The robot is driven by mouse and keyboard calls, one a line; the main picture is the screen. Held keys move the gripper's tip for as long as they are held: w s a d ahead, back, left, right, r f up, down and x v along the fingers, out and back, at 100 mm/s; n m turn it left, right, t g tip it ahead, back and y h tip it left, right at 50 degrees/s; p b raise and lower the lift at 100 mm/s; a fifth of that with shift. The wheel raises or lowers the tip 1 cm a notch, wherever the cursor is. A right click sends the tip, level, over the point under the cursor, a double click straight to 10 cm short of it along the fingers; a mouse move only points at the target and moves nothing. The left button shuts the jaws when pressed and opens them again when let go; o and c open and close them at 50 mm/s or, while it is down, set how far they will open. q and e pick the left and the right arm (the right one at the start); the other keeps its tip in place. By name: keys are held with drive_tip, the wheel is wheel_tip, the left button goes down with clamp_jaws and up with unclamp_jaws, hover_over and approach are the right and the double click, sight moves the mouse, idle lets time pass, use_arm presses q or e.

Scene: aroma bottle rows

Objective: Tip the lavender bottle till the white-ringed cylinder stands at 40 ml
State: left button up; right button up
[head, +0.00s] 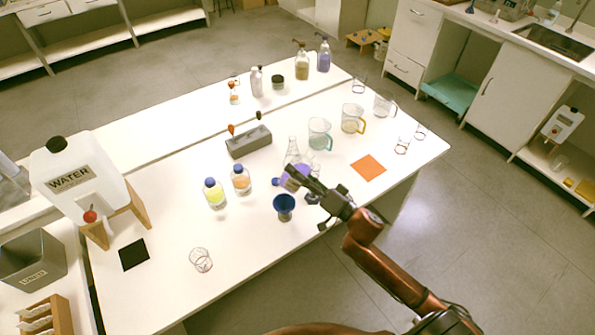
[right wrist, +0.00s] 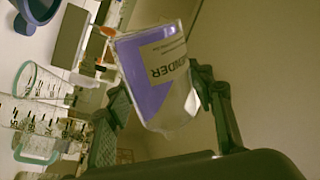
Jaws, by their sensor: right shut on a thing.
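My right gripper (head: 300,180) is shut on the lavender bottle (head: 304,170), off to the right of the blue funnel. In the right wrist view the bottle (right wrist: 160,75) is between the two fingers. It holds purple liquid, and its partly readable label appears turned over in that view. Its mouth is hard to make out. A clear measuring vessel with a pale handle (head: 383,105) stands at the back right, seemingly empty. I cannot tell for sure that it is the white-ringed cylinder. My left gripper is not in view.
A blue funnel (head: 284,205) stands near the bottle. Jugs with teal (head: 319,134) and yellow (head: 352,118) handles, an orange mat (head: 368,167), and yellow (head: 215,196) and orange (head: 241,182) bottles share the table. The front left is mostly clear around a small glass (head: 201,260).

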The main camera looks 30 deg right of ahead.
use_arm(q)
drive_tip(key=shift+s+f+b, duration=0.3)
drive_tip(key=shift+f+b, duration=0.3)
drive_tip(key=shift+b, duration=0.05)
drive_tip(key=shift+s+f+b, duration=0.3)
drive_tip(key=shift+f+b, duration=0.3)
use_arm(e)
drive_tip(key=shift+a+f+m, duration=0.15)
drive_tip(key=shift+f+m, duration=0.35)
drive_tip(key=shift+f, duration=0.4)
use_arm(q)
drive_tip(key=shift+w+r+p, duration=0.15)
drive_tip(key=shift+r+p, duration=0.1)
drive_tip(key=shift+p, duration=0.05)
use_arm(e)
drive_tip(key=shift+t, duration=0.3)
use_arm(q)
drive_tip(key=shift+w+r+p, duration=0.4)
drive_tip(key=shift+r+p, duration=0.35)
drive_tip(key=shift+p, duration=0.05)
use_arm(e)
drive_tip(key=shift+s+a+f+m+h, duration=0.15)
drive_tip(key=shift+m+h, duration=0.25)
drive_tip(key=shift+m, duration=0.7)
